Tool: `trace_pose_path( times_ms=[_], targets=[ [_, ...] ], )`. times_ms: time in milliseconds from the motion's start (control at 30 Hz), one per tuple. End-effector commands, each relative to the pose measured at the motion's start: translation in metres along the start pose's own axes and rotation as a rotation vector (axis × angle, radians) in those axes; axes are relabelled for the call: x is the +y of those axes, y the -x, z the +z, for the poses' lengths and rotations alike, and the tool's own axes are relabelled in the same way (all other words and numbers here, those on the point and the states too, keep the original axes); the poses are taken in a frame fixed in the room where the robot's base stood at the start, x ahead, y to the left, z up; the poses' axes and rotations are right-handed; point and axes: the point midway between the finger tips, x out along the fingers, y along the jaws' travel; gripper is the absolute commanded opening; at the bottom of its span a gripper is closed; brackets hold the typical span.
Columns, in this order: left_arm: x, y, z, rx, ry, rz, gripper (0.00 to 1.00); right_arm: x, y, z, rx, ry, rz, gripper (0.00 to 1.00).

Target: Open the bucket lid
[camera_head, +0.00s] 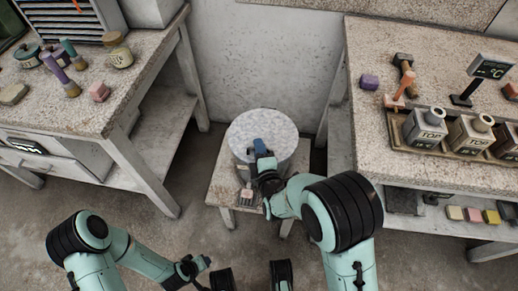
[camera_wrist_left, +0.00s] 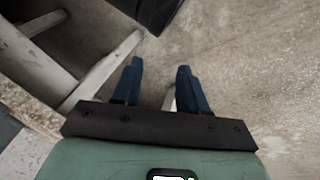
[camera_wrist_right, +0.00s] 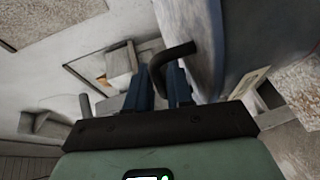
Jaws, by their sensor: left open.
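The grey bucket with its speckled round lid (camera_head: 262,128) stands on a small wooden stool (camera_head: 222,182) against the back wall. My right gripper (camera_head: 262,150) is over the front of the lid in the head view. In the right wrist view, the lid's dark bent handle (camera_wrist_right: 178,52) reaches down between the fingers of the right gripper (camera_wrist_right: 159,85), which look closed on it. The bucket's curved grey side (camera_wrist_right: 250,50) fills the upper right there. My left gripper (camera_wrist_left: 160,78) is open and empty above the floor, away from the bucket. My right arm hides part of the bucket.
A left workbench (camera_head: 85,115) holds jars and tools. A right workbench (camera_head: 420,180) carries a tray of bottles (camera_head: 455,150), a hammer and a small display. A small block (camera_head: 246,194) lies at the stool's front. The floor between is clear.

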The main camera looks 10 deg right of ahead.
Motion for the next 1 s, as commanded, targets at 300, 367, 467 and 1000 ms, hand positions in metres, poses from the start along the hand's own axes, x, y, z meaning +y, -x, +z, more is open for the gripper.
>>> trace_pose_path(
  times_ms=[300, 367, 467, 1000],
  targets=[
    [0.0, 0.0, 0.0, -0.001, 0.0, 0.0, 0.43, 0.0, 0.0, 0.0, 0.0, 0.0, 0.0, 0.0],
    [0.0, 0.001, 0.001, -0.002, 0.0, 0.0, 0.43, 0.0, 0.001, 0.0, 0.0, 0.0, 0.0, 0.0],
    [0.001, 0.004, 0.004, -0.012, -0.001, 0.001, 0.43, 0.003, 0.001, 0.0, 0.0, 0.0, 0.0, 0.0],
    [0.03, 0.113, 0.103, -0.346, -0.027, 0.017, 0.43, 0.082, -0.01, 0.003, -0.005, -0.051, -0.125, 0.0]
  ],
)
